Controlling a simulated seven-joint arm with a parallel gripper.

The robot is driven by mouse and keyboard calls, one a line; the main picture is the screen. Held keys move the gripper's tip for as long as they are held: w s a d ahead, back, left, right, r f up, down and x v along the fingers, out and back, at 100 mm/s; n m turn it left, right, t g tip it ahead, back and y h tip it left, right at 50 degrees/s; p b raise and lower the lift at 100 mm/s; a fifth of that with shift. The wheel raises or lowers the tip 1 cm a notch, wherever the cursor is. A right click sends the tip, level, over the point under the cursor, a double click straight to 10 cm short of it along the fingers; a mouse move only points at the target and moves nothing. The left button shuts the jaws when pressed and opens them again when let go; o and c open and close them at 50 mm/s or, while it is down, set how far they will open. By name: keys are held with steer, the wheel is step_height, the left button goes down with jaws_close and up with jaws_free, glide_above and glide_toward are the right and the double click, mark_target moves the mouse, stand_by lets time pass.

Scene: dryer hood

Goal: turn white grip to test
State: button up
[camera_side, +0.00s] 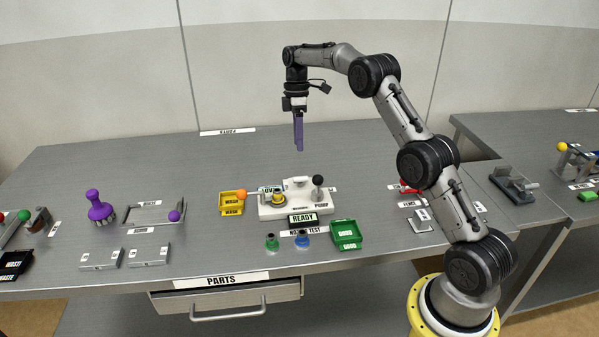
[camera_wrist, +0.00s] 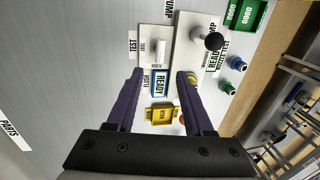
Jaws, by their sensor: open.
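The white grip (camera_side: 297,183) sits on top of a pale fixture (camera_side: 292,208) in the middle of the bench. In the wrist view the white grip (camera_wrist: 161,52) looks like a short pale bar on a plate, with a TEST label (camera_wrist: 132,42) to the left. My gripper (camera_side: 299,147) points down well above the bench, behind and above the fixture. Its purple fingers (camera_wrist: 160,74) are apart with nothing between them, not touching the grip.
A black-knobbed lever (camera_side: 318,180) marked PUMP stands close right of the grip. An orange-knobbed lever (camera_side: 241,194) and a yellow bin (camera_side: 232,209) are at the left. A green bin (camera_side: 346,236) and small green and blue bottles (camera_side: 302,239) are in front.

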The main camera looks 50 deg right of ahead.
mark_target(300, 181)
steer(key=f, duration=0.3)
steer(key=s+a+f, duration=0.1)
steer(key=f, duration=0.6)
steer(key=shift+s+a+f, duration=0.1)
steer(key=shift+s+a, duration=0.1)
steer(key=shift+a, duration=0.05)
jaws_close()
